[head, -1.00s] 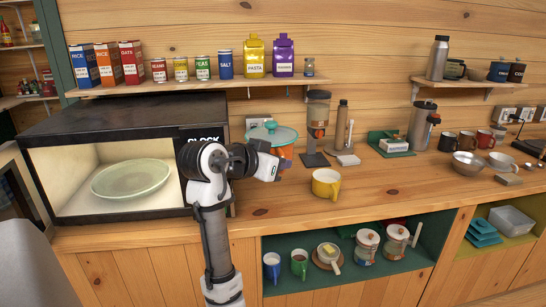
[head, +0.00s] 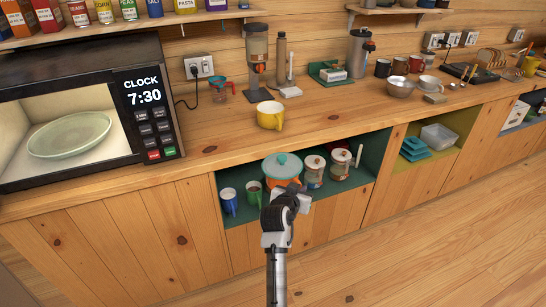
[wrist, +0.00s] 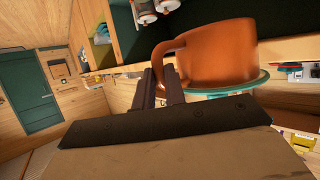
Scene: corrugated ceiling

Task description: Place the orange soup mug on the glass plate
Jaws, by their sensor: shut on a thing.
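The orange soup mug (head: 280,180) has a teal lid and appears in front of the open lower shelf in the head view. In the wrist view the orange mug (wrist: 212,55) fills the upper right, its handle at the fingers and the teal rim below. My gripper (wrist: 168,86) is shut on the mug's handle; in the head view my gripper (head: 294,192) is partly hidden by my own wrist. The pale green glass plate (head: 70,135) lies inside the open microwave at the far left, with nothing on it.
The microwave (head: 150,115) stands on the counter. A yellow mug (head: 270,115) stands near the counter's front edge. A measuring cup (head: 222,90) and a dispenser (head: 257,60) are behind it. The lower shelf holds a blue mug (head: 229,200) and several others. Floor at right is clear.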

